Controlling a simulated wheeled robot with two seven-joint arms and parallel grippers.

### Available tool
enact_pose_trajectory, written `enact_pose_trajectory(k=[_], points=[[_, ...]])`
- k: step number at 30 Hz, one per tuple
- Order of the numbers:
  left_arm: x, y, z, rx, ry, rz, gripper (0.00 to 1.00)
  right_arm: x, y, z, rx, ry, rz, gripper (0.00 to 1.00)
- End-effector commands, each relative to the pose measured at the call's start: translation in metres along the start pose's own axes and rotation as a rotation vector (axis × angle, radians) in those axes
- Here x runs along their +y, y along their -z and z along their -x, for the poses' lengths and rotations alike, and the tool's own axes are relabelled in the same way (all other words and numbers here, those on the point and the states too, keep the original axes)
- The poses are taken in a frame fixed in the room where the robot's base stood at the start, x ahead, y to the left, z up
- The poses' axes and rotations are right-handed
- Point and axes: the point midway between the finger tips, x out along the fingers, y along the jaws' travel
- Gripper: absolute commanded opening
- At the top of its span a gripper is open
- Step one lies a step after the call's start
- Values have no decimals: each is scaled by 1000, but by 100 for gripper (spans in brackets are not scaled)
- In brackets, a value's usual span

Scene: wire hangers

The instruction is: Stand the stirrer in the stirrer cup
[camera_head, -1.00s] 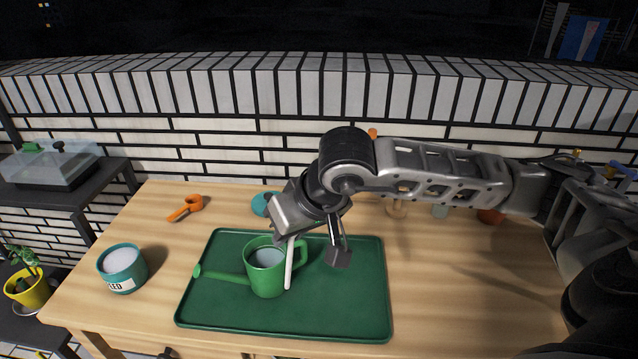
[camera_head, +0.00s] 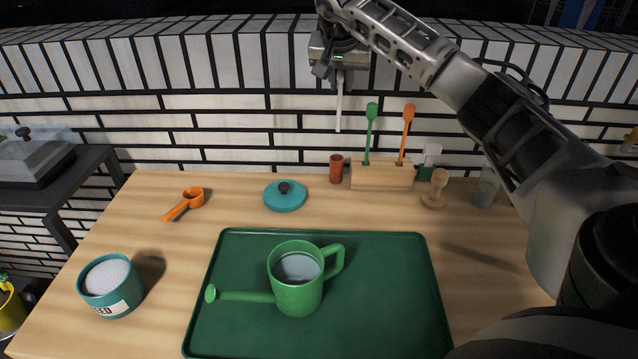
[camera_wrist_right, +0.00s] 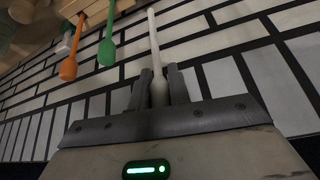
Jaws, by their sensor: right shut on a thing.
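The white stirrer (camera_head: 338,112) hangs almost upright below my right gripper (camera_head: 339,74), high in front of the tiled wall. In the right wrist view my right gripper (camera_wrist_right: 160,88) is shut on the upper end of the stirrer (camera_wrist_right: 153,38). A small red-brown cup (camera_head: 336,169), likely the stirrer cup, stands at the back of the table beside a wooden block. The stirrer's lower tip appears above this cup and apart from it. My left gripper is not in view.
The wooden block (camera_head: 381,176) holds a green spoon (camera_head: 370,130) and an orange spoon (camera_head: 407,132). A teal lid (camera_head: 285,196) lies left of the cup. A green watering can (camera_head: 297,280) stands on the green tray (camera_head: 400,300). A wooden tamper-like piece (camera_head: 435,188) stands right.

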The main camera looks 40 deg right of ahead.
Motion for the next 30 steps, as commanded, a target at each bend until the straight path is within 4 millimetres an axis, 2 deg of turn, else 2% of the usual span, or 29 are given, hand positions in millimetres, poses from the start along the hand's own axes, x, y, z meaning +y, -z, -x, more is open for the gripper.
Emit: enact_pose_trajectory(k=[1, 8, 16, 23, 30], points=[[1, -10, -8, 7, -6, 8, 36, 1, -8, -15, 3, -4, 1, 0], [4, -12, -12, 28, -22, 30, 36, 1, -19, -33, 5, -15, 9, 0], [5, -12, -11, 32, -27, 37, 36, 2, -41, -72, 3, -17, 12, 0], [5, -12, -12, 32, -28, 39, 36, 2, -50, -89, 4, -15, 10, 0], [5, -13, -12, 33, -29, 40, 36, 3, -66, -116, 4, -15, 11, 0]])
